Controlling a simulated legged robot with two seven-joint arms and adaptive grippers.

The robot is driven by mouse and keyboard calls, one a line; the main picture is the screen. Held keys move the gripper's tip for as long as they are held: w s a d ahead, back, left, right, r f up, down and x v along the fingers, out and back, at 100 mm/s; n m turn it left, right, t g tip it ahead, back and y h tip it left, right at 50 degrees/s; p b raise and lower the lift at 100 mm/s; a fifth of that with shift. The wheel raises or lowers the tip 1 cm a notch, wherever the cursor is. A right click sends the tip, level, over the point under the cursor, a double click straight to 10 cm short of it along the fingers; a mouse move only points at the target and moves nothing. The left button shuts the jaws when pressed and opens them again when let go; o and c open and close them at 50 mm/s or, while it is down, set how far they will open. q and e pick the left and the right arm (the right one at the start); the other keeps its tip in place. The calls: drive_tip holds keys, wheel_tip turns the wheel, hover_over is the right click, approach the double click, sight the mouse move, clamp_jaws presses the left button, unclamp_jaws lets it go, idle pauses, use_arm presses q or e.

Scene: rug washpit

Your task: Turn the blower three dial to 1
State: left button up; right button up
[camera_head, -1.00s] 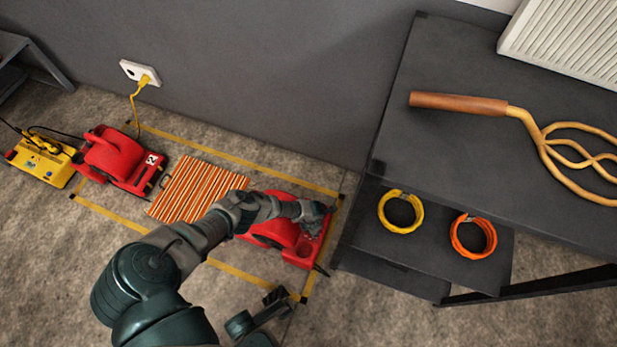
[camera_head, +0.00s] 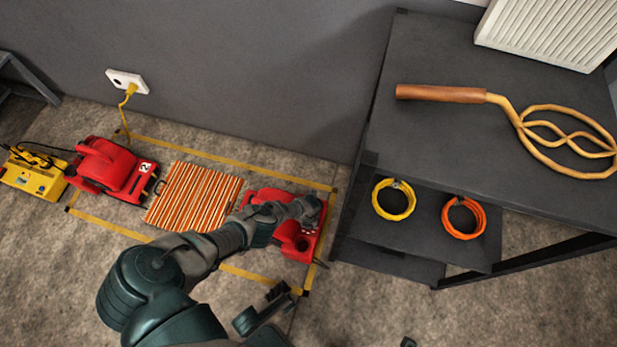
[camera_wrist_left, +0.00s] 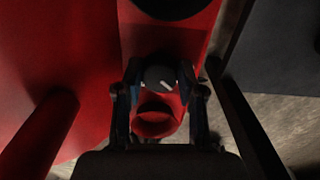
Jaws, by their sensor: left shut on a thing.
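The red blower at the right of the mat (camera_head: 298,246) stands on the carpet inside the yellow tape. My left gripper (camera_head: 312,212) reaches over its right end and hides part of it. In the left wrist view, the black round dial (camera_wrist_left: 158,74) on the red panel lies between the two fingers of my left gripper (camera_wrist_left: 162,84), which is shut on it. The dial's white pointer mark points to the lower right in that view. I cannot read any numbers around the dial.
A red blower labelled 2 (camera_head: 108,168) and a yellow machine (camera_head: 34,178) stand at left. A striped mat (camera_head: 195,197) lies between the blowers. A dark shelf unit (camera_head: 440,110) rises close to the right, holding a rug beater (camera_head: 440,93), a yellow coil (camera_head: 393,214) and an orange coil (camera_head: 463,235).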

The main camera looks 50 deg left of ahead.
use_arm(q)
drive_tip(key=shift+n, duration=0.3)
drive_tip(key=o, duration=0.9)
drive_tip(key=shift+f, duration=0.1)
drive_tip(key=shift+c, duration=0.2)
